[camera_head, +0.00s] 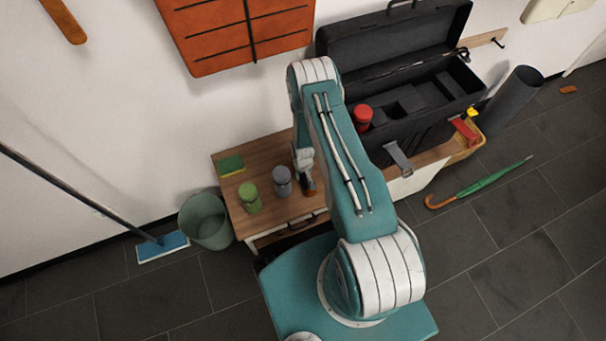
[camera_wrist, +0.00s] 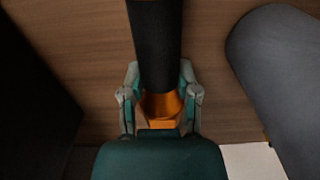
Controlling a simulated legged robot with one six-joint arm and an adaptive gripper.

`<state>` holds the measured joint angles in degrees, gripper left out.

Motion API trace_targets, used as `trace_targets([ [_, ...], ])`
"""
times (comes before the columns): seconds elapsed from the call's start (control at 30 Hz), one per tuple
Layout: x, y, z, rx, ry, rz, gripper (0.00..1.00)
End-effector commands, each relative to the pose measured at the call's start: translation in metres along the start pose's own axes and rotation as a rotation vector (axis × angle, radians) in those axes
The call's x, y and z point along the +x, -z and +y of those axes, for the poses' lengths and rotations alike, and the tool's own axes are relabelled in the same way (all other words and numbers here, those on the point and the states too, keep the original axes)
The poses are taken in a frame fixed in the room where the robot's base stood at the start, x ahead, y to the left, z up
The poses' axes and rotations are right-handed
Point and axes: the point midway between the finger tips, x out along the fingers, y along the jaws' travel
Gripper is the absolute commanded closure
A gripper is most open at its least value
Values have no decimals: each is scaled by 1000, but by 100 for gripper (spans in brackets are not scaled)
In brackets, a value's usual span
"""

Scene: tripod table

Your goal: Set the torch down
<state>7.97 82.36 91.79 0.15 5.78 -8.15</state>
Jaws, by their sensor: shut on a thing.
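The torch (camera_wrist: 155,45) has a black body and an orange part at my gripper. My gripper (camera_wrist: 160,98) is shut on it, one finger on each side of the orange part. In the head view a small orange-brown bit of the torch (camera_head: 309,189) shows beside my arm; the rest is hidden. It is over the wooden top of the cabinet (camera_head: 241,150). I cannot tell whether it touches the wood.
A grey can (camera_head: 282,181) stands close by and fills the right of the wrist view (camera_wrist: 285,80). A green can (camera_head: 250,198) and a sponge (camera_head: 231,166) are further left. The open black toolbox (camera_head: 395,50) is on the right. A bin (camera_head: 205,220) stands on the floor.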

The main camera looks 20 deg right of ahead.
Motion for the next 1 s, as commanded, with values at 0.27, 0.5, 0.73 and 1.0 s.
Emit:
trace_targets([
  [0.27,1,0,0,0,0,0,54],
  [0.5,1,0,0,0,0,0,24],
  [0.73,0,0,0,0,0,0,24],
  [1.0,-34,1,0,0,0,3,24],
])
